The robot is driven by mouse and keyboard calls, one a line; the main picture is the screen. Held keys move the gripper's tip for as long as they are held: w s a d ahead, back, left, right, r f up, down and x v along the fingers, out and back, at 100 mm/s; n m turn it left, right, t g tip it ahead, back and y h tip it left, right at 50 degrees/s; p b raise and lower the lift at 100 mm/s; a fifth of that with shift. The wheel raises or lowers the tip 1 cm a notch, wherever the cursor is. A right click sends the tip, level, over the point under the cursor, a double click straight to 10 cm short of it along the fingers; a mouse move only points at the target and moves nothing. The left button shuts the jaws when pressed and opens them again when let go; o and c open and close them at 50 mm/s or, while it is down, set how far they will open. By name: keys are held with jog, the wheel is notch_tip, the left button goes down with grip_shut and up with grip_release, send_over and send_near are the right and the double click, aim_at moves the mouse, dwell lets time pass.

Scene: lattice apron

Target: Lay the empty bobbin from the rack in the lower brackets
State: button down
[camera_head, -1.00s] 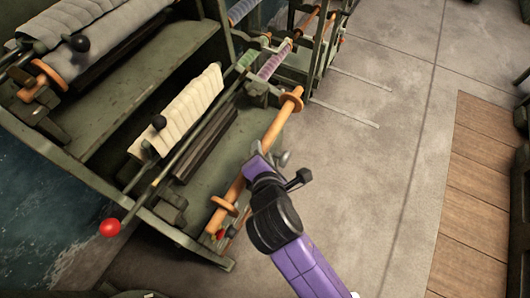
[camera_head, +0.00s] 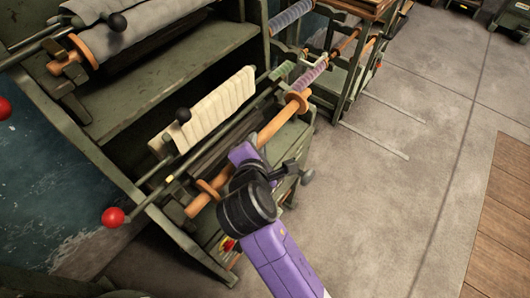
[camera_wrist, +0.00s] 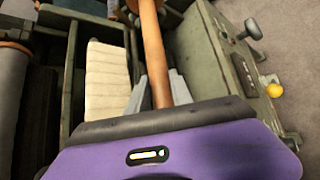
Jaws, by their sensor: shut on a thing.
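The empty bobbin (camera_head: 271,127) is a bare orange-brown wooden rod with a round flange near each end. My gripper (camera_head: 243,155) is shut on it around the middle and holds it slanted along the front of the green loom (camera_head: 195,55). In the wrist view, the rod (camera_wrist: 154,55) runs between the two grey fingers (camera_wrist: 157,92). The bobbin lies close beside the lower rail with the red ball knob (camera_head: 113,217). The lower brackets are hard to make out; I cannot tell whether the bobbin touches them.
A rack (camera_head: 345,85) with purple, blue and orange bobbins stands beyond the loom's far end. A cream cloth roll (camera_head: 217,108) with a black ball knob lies behind the lower rail. An upper orange-flanged roll (camera_head: 82,50) sits above left. Concrete floor (camera_head: 400,190) at right is clear.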

jog(key=w+a+b, duration=0.1)
jog(key=w+a, duration=0.2)
jog(key=a, duration=0.1)
jog(key=shift+w+a+f, duration=0.35)
jog(key=shift+a, duration=0.05)
jog(key=shift+r+p, duration=0.1)
jog(key=shift+p, duration=0.2)
dwell(0.5)
jog(key=shift+f, duration=0.2)
dwell(0.6)
jog(key=shift+f, duration=0.35)
jog(key=shift+f+b, duration=0.45)
jog(key=shift+f, duration=0.4)
jog(key=shift+f+p, duration=0.3)
jog(key=shift+f, duration=0.3)
dwell(0.9)
